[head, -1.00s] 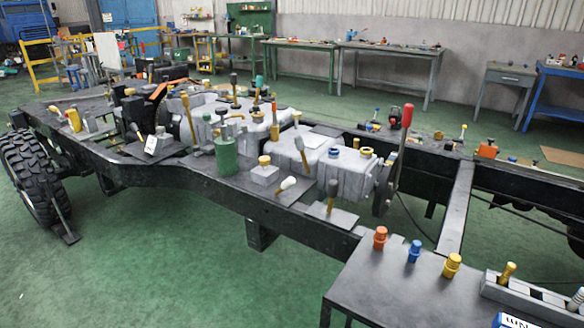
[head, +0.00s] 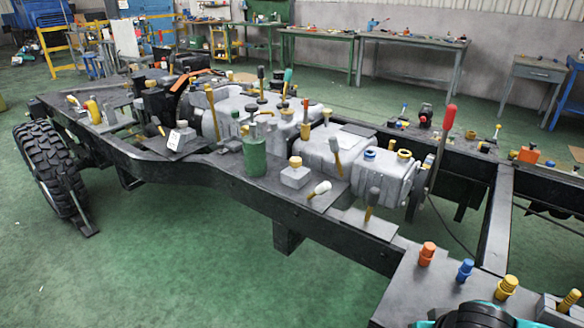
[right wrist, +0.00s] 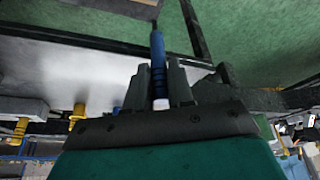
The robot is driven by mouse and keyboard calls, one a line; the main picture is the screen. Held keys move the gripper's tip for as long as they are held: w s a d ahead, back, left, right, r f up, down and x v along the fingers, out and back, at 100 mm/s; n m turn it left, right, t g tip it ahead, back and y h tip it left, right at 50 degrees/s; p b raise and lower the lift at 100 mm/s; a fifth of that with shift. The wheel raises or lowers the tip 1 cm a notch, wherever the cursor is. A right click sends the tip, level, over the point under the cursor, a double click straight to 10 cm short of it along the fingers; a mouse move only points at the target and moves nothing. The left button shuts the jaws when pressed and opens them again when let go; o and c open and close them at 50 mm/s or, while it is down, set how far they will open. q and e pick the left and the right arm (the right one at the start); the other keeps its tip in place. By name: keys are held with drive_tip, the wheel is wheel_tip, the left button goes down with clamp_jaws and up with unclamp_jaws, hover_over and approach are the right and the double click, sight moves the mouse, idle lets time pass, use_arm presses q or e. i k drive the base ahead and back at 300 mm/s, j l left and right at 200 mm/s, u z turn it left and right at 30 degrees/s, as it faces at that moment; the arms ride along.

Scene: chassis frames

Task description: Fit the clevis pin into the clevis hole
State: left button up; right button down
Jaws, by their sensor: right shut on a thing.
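In the right wrist view my right gripper (right wrist: 160,88) is shut on a slim blue pin (right wrist: 157,58) with dark ridges and a white end near the palm. It looks to be the clevis pin. The pin sticks out past the fingertips. In the head view only a teal and black part of my right arm shows at the bottom right; the gripper and pin are out of that picture. I cannot make out the clevis hole in either view. My left gripper is not in view.
A long black chassis frame (head: 205,183) carries a grey engine and gearbox (head: 345,160) and several tools. On the grey table (head: 412,298) stand an orange peg (head: 427,253), a blue peg (head: 465,270) and a yellow peg (head: 507,287). Green floor (head: 180,265) in front is clear.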

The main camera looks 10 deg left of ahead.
sight(251, 91)
drive_tip(key=i+j+u, duration=0.1)
drive_tip(key=u, duration=0.35)
drive_tip(key=i+j+u, duration=0.2)
drive_tip(key=u, duration=0.3)
drive_tip(key=i+j+u, duration=0.15)
drive_tip(key=u, duration=0.2)
drive_tip(key=i+j+u, duration=0.1)
drive_tip(key=i+u, duration=0.25)
drive_tip(key=i+j+u, duration=0.1)
drive_tip(key=u, duration=0.25)
drive_tip(key=i+z, duration=0.45)
drive_tip(key=i+j+z, duration=0.1)
drive_tip(key=i+z, duration=0.3)
drive_tip(key=i, duration=0.05)
